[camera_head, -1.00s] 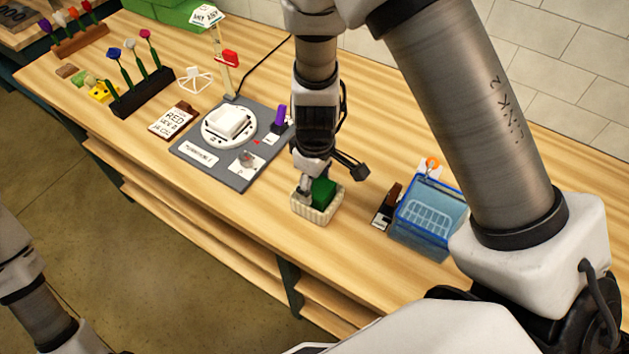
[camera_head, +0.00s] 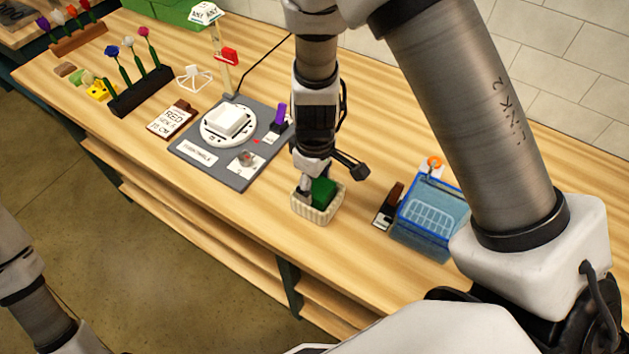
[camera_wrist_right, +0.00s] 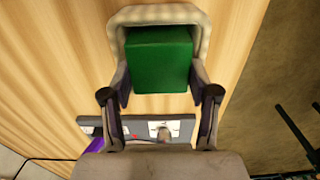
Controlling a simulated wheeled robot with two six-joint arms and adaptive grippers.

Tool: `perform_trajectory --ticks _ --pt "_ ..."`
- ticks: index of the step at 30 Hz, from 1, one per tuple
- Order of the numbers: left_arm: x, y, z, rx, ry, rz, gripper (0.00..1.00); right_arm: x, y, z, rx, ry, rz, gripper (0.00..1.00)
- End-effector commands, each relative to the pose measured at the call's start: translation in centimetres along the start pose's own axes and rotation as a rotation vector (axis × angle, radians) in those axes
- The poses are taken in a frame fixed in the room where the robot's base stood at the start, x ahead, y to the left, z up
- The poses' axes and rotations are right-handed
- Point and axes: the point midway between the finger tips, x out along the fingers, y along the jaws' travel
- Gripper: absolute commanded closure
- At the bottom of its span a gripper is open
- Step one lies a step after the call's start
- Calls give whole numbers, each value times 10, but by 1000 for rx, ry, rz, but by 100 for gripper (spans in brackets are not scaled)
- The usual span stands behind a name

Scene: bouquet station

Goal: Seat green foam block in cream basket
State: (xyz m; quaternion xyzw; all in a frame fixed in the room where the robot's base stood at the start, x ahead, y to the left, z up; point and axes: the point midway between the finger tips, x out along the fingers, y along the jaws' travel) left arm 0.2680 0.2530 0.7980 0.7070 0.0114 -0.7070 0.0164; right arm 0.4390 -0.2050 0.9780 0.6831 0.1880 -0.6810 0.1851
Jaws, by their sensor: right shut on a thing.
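The green foam block (camera_head: 323,192) is inside the walls of the cream basket (camera_head: 313,217), on the wooden table. Its top stands at or a little above the rim; whether it touches the basket floor is hidden. My right gripper (camera_head: 306,190) reaches down into the basket at the block. In the right wrist view, the fingers of the right gripper (camera_wrist_right: 160,85) close on opposite sides of the green block (camera_wrist_right: 160,60), with the rim of the cream basket (camera_wrist_right: 160,14) around its far side. My left gripper is out of view.
A blue bin (camera_head: 430,222) and a small dark brown holder (camera_head: 389,206) stand right of the basket. A grey station board (camera_head: 215,172) with a white turntable lies to the left. A flower rack (camera_head: 142,92) is farther left. Bare table lies in front of the basket.

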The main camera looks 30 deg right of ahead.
Motion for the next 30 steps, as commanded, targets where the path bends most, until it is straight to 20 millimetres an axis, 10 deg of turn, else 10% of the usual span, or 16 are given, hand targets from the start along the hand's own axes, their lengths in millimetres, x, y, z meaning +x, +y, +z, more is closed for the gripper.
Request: perform_trajectory --ticks 8,9,12,30 --pt "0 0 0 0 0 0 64 0 0 0 1 1 0 80" --pt "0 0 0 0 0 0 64 0 0 0 1 1 0 36" --pt "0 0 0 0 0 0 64 0 0 0 1 1 0 11" --pt "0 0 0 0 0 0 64 0 0 0 1 0 0 0"
